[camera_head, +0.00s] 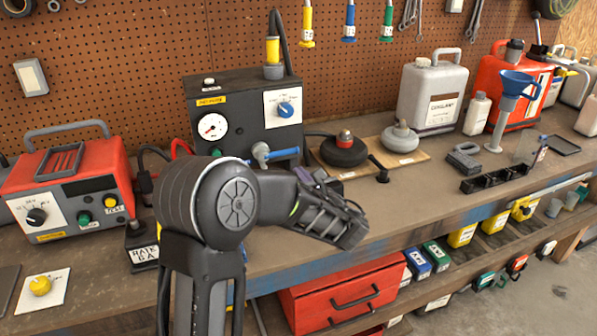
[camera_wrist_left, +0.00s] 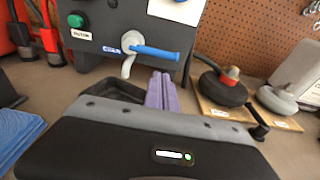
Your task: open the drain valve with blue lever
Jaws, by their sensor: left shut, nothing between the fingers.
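The drain valve (camera_head: 262,154) sits low on the front of a dark grey box. Its blue lever (camera_head: 283,153) points sideways to the right. In the left wrist view the blue lever (camera_wrist_left: 155,53) lies nearly level above a pale, downturned spout (camera_wrist_left: 127,67), with a blue label beside it. My left gripper (camera_wrist_left: 160,80) has purple fingers, shut together and empty, in front of and below the lever, apart from it in the picture. In the head view my left arm and hand are in front of the bench, and the fingers are mostly hidden. My right gripper is not in view.
The dark box (camera_head: 240,120) carries a gauge and a blue knob. A red charger unit (camera_head: 75,180) stands to the left. A black round-based item (camera_head: 344,152) and a grey one (camera_head: 399,140) stand to the right.

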